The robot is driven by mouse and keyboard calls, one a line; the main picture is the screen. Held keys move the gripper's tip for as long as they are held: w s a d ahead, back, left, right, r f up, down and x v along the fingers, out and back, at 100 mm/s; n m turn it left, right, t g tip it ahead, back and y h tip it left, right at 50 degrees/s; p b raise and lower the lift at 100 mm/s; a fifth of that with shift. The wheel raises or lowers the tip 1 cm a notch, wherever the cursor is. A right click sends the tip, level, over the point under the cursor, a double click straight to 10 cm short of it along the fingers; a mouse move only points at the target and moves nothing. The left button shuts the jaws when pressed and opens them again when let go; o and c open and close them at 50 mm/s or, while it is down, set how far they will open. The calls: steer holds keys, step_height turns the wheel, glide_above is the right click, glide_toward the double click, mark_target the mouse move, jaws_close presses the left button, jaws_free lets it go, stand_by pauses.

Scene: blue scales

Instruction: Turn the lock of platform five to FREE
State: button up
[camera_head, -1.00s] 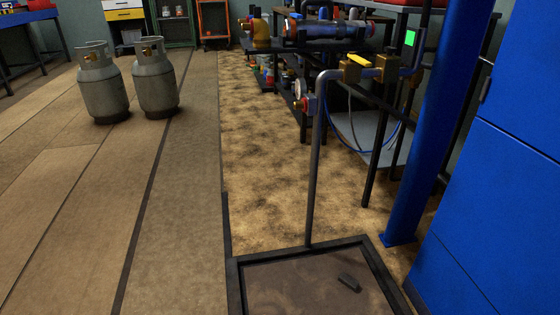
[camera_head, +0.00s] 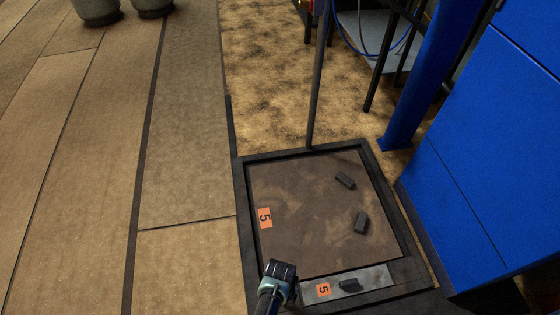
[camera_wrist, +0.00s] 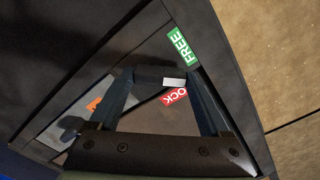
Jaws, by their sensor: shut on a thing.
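Platform five (camera_head: 310,230) is a brown plate in a dark frame, with an orange "5" label (camera_head: 265,218) at its left edge. My gripper (camera_head: 281,268) is at the near left corner of the frame and hides the lock there in the head view. In the wrist view my gripper (camera_wrist: 163,74) has its fingers on both sides of the lock's dark bar (camera_wrist: 149,75), shut on it. The bar has a white mark at its right end, near the red LOCK label (camera_wrist: 176,97). The green FREE label (camera_wrist: 180,46) is above and right of the bar.
A grey metal strip (camera_head: 377,277) with an orange "5" and a black knob (camera_head: 348,285) lies right of my gripper. Two small dark blocks sit on the plate. A pole (camera_head: 317,90) rises behind; a blue cabinet (camera_head: 480,170) stands right.

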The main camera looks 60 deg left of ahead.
steer(key=n+p, duration=0.1)
steer(key=n, duration=0.3)
steer(key=shift+s+n, duration=0.1)
steer(key=shift+n, duration=0.2)
steer(key=shift+d+n+p, duration=0.1)
steer(key=shift+n+p, duration=0.2)
steer(key=shift+n, duration=1.6)
steer(key=o, duration=1.2)
step_height(320, 180, up, 13)
steer(key=p, duration=1)
